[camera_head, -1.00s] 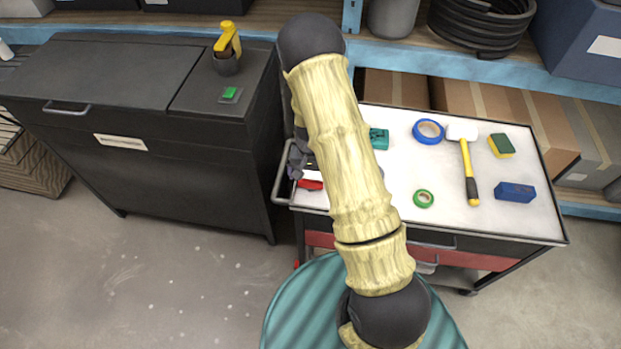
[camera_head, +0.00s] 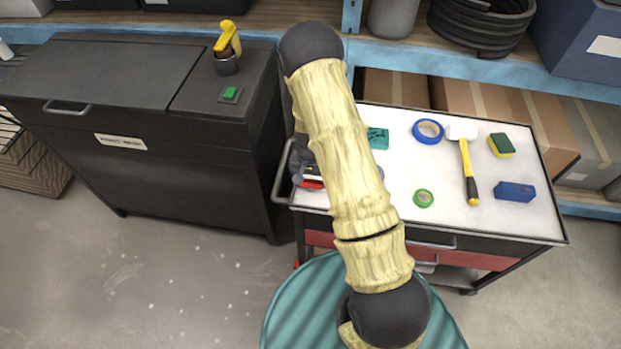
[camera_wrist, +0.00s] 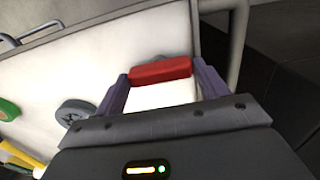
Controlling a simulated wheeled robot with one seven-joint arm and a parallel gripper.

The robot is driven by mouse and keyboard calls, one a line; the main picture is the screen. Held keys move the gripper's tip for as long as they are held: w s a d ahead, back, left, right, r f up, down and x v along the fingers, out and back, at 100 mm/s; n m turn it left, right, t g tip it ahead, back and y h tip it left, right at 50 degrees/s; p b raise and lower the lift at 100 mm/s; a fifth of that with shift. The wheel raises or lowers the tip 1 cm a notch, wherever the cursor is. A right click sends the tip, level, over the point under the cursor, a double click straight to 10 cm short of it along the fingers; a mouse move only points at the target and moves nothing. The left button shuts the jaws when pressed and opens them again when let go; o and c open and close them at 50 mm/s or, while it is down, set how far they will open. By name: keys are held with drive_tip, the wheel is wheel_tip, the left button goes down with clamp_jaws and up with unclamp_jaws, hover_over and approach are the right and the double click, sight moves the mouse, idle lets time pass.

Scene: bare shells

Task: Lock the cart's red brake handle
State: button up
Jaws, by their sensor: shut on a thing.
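The red brake handle (camera_wrist: 160,72) shows in the wrist view between the two purple fingers of my gripper (camera_wrist: 160,78), which is shut on it. In the head view a red piece of the handle (camera_head: 312,184) shows at the left end of the cart's top, beside my arm. My arm hides most of my gripper there. The cart (camera_head: 520,226) has a white top with a dark rim, and its tubular push handle (camera_head: 281,172) is on the left side.
On the cart top lie blue tape (camera_head: 428,131), green tape (camera_head: 424,198), a mallet (camera_head: 466,170), a sponge (camera_head: 501,145) and a blue block (camera_head: 515,191). A dark cabinet (camera_head: 190,180) stands close to the cart's left. A shelf (camera_head: 450,66) runs behind. Floor in front is open.

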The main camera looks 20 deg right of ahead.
sight(310, 181)
drive_tip(key=shift+m, duration=0.4)
drive_tip(key=m, duration=0.3)
drive_tip(key=shift+m+p, duration=0.3)
drive_tip(key=shift+p, duration=0.05)
drive_tip(key=m+p, duration=0.1)
drive_tip(key=m, duration=0.3)
drive_tip(key=shift+r+m, duration=0.1)
drive_tip(key=shift+m, duration=0.2)
drive_tip(key=m+p, duration=0.1)
drive_tip(key=m, duration=0.3)
drive_tip(key=shift+a, duration=0.1)
drive_tip(key=shift+w+m+p, duration=0.1)
drive_tip(key=shift+m+p, duration=0.9)
drive_tip(key=shift+m, duration=1.5)
drive_tip(key=o, duration=1)
wheel_tip(310, 181, up, 17)
drive_tip(key=shift+r, duration=0.15)
